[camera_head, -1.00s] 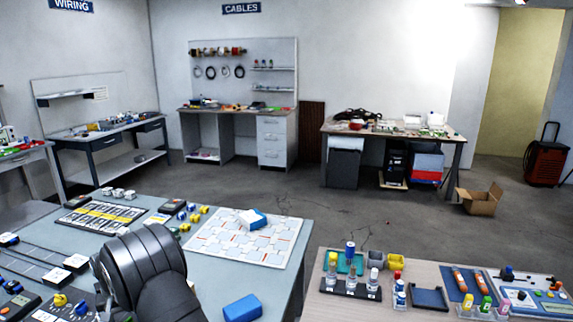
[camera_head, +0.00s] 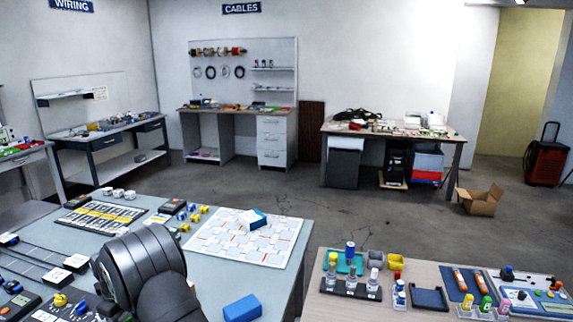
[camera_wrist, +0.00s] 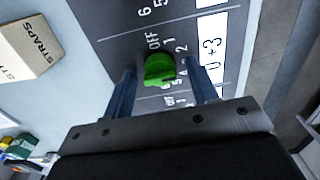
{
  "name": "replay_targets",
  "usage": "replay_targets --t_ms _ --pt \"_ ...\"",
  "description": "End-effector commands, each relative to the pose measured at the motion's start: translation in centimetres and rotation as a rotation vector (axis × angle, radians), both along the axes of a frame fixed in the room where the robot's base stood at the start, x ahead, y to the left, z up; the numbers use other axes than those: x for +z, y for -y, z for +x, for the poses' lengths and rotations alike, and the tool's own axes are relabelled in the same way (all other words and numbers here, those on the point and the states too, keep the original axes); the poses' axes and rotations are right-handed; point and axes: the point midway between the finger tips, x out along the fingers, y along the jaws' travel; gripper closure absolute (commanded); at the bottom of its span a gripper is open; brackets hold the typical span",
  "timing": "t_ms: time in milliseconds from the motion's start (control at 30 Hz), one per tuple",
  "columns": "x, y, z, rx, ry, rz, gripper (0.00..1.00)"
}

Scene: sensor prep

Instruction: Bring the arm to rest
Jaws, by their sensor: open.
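My gripper (camera_wrist: 163,93) shows in the wrist view with its two dark blue fingers apart. A green rotary knob (camera_wrist: 160,68) on a dark panel (camera_wrist: 112,22) lies between and just beyond the fingertips. The panel carries white numbers and the word OFF. I cannot tell whether the fingers touch the knob or panel. In the head view my dark arm stands at the lower left over the grey-blue table (camera_head: 205,270), and my gripper is hidden there.
A STRAPS box (camera_wrist: 28,45) lies left of the panel. On the table are a white grid board (camera_head: 245,245), a blue block (camera_head: 241,308) and several small parts. A wooden bench (camera_head: 335,303) with bottles stands at right. Open floor lies beyond.

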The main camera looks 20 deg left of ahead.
Motion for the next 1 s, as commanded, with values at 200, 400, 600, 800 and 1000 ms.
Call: replay_targets --t_ms 200,400,600,800,1000 --pt "0.01 0.0 0.0 0.175 0.0 0.0 0.46" --pt "0.0 0.0 0.0 0.337 0.0 0.0 0.46" --pt "0.0 0.0 0.0 0.483 0.0 0.0 0.46" --pt "0.0 0.0 0.0 0.572 0.0 0.0 0.46" --pt "0.0 0.0 0.0 0.598 0.0 0.0 0.46"
